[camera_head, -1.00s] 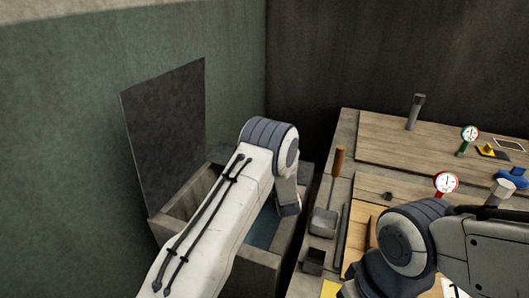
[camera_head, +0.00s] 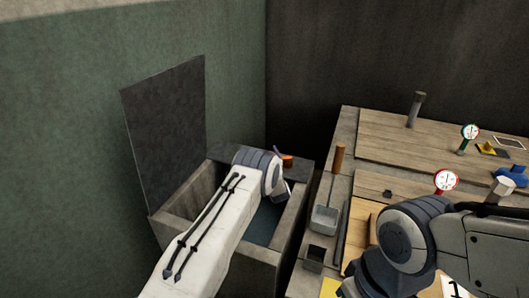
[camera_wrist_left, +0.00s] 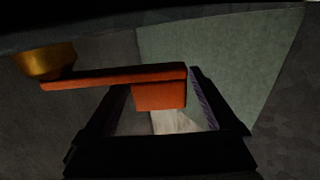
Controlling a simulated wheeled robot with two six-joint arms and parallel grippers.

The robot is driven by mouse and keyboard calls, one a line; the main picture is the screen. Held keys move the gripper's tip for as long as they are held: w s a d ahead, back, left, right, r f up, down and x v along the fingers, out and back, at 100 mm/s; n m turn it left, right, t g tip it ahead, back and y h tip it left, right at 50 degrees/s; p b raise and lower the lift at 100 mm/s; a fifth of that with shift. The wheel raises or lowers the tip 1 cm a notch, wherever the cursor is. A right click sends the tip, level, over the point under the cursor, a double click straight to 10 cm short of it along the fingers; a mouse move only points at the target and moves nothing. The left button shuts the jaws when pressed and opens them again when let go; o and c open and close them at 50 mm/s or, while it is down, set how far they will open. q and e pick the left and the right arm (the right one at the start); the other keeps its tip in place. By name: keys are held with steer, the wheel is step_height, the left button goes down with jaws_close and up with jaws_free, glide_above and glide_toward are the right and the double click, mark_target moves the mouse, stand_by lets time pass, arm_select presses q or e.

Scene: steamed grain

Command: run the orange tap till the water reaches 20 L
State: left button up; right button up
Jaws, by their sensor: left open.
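The orange tap (camera_head: 288,161) shows small at the back rim of the stone tank (camera_head: 291,222), just past my left wrist. In the left wrist view its flat orange handle (camera_wrist_left: 115,76) runs sideways from a brass body (camera_wrist_left: 45,62). My left gripper (camera_wrist_left: 159,84) is open, with the handle's end and its downturned orange block between the fingers. I cannot tell whether either finger touches it. Dark bluish water (camera_head: 262,226) lies in the tank, partly hidden by my left arm. No level reading is legible. My right gripper is out of view; only its arm shows.
A dark raised lid (camera_head: 165,135) stands at the tank's left. A narrow gap separates tank and bench.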

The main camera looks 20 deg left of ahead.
arm_select(q)
steer(key=shift+w+a, duration=0.2)
steer(key=shift+w, duration=0.15)
jaws_close()
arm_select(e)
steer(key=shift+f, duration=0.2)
